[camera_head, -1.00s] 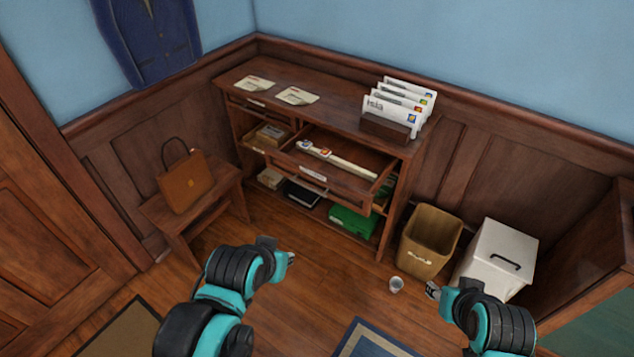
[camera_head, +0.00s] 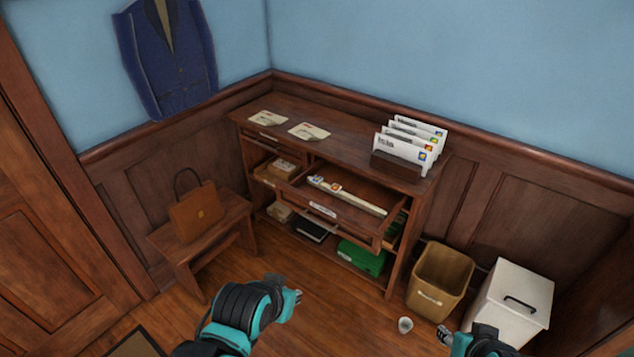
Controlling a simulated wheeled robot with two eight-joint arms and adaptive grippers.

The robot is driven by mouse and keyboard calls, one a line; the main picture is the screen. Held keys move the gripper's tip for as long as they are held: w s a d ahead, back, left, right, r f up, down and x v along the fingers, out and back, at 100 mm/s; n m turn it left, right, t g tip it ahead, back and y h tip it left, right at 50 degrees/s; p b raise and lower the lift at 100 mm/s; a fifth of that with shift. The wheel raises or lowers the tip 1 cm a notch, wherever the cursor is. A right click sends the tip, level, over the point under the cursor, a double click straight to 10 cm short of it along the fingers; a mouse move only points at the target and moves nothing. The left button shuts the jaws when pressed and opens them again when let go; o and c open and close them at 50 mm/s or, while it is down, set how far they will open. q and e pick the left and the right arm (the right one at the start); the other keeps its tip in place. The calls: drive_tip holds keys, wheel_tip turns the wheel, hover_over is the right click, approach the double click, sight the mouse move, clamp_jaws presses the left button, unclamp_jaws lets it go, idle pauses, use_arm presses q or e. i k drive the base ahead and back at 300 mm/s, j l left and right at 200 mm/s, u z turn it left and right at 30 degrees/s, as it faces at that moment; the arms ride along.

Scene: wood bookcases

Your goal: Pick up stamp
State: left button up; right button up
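The wooden desk (camera_head: 350,138) stands against the back wall with its middle drawer (camera_head: 330,222) pulled open. Inside the drawer are small stamp-like pieces (camera_head: 325,184) with coloured faces at the left end of a long pale strip (camera_head: 362,202). They are too small to tell apart clearly. My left gripper (camera_head: 292,297) is in front of the desk, below the drawer, with nothing seen in it. My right gripper (camera_head: 443,334) is low at the right, near the bin, with nothing seen in it. The finger openings of both are too small to judge.
Envelopes in a holder (camera_head: 398,166) and flat papers (camera_head: 309,131) lie on the desk top. A brown bag (camera_head: 196,212) sits on a stool at left. A brown bin (camera_head: 440,278), a white lidded bin (camera_head: 512,302) and a small cup (camera_head: 405,325) stand at right.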

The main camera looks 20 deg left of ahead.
sight(335, 188)
drive_tip(key=i+j+u, duration=0.1)
drive_tip(key=i+u, duration=0.75)
drive_tip(key=i, duration=0.15)
